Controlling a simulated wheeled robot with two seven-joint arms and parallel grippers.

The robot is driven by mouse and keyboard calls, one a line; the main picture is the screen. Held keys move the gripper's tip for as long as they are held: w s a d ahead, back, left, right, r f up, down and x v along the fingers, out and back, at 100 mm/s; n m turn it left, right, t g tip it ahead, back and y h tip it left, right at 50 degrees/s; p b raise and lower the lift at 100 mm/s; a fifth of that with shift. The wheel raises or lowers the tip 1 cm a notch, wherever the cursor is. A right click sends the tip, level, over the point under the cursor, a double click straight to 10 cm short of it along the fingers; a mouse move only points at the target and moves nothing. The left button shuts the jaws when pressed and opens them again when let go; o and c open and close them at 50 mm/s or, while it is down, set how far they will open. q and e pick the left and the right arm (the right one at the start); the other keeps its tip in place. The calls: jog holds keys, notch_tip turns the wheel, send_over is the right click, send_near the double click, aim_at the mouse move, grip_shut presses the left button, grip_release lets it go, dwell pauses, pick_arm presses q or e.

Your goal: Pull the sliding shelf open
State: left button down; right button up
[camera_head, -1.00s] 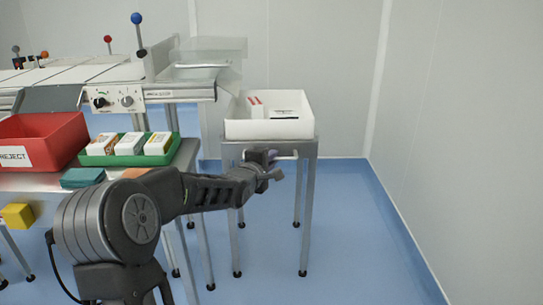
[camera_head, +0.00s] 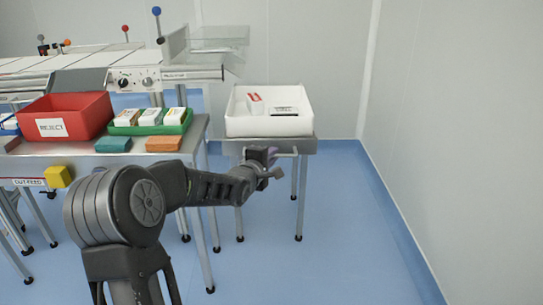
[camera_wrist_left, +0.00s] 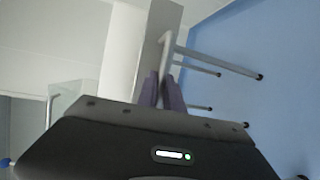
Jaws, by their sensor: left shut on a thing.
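The sliding shelf (camera_head: 232,147) is the grey top of a small legged stand, right of centre in the head view. A pale handle bar (camera_head: 287,154) runs along its front. My left gripper (camera_head: 271,155) is at this bar, shut on it; its own arm partly hides the grip. In the left wrist view the dark fingers (camera_wrist_left: 162,92) are close together at the handle bar (camera_wrist_left: 167,52), with the shelf's grey surface (camera_wrist_left: 152,50) beyond. The shelf reaches forward over the stand's legs (camera_head: 299,205). My right gripper is not in view.
A white bin (camera_head: 268,126) with a few small items rides on the shelf. On the left, a worktable holds a red reject bin (camera_head: 92,128) and a green tray (camera_head: 178,128) of boxes. A wall stands at right; blue floor (camera_head: 345,230) in front is clear.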

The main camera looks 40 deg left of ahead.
pick_arm(q)
jog(key=c, duration=1.5)
grip_release()
jog(key=p+v, duration=0.2)
jog(key=v, duration=0.5)
jog(key=shift+s, duration=0.35)
jog(key=shift+d, duration=0.1)
